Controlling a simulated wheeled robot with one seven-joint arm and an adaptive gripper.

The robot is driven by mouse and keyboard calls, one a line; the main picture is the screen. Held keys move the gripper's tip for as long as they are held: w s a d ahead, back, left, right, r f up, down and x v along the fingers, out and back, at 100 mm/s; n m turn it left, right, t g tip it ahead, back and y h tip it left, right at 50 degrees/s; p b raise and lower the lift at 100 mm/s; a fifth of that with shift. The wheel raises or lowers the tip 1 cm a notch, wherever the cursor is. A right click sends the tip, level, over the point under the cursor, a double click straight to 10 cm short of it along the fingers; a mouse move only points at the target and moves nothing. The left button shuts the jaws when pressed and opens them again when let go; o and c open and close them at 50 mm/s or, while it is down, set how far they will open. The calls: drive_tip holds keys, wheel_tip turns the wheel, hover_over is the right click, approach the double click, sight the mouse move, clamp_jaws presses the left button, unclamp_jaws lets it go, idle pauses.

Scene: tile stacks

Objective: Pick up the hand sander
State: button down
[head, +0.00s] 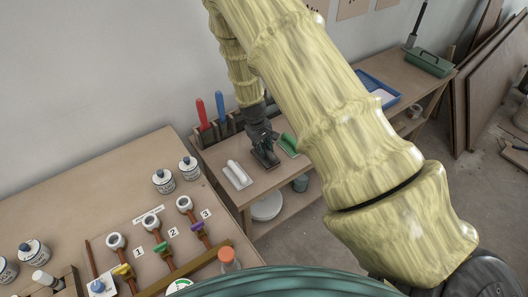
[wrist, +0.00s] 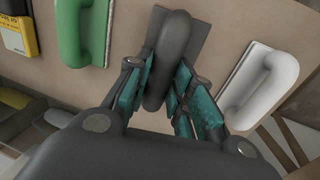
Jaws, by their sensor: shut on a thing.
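A dark grey hand sander (wrist: 173,28), with a looped handle on a flat plate, is between the fingers of my gripper (wrist: 158,88) in the wrist view. The teal pads close on its handle from both sides. In the head view my gripper (head: 262,139) points down over the bench, and the sander's dark plate (head: 267,159) shows just below it. I cannot tell whether the plate touches the bench. The near end of the handle is partly hidden by the gripper.
A white tool of similar shape (head: 236,175) lies left of the sander, and a green one (head: 288,144) lies right, both close. Red (head: 202,112) and blue (head: 220,105) handles stand behind. A blue tray (head: 378,93) sits farther along the bench (head: 262,186).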

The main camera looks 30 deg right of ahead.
sight(264, 147)
wheel_tip(264, 147, up, 8)
drive_tip(key=shift+r+b, duration=0.1)
drive_tip(key=shift+b, duration=0.8)
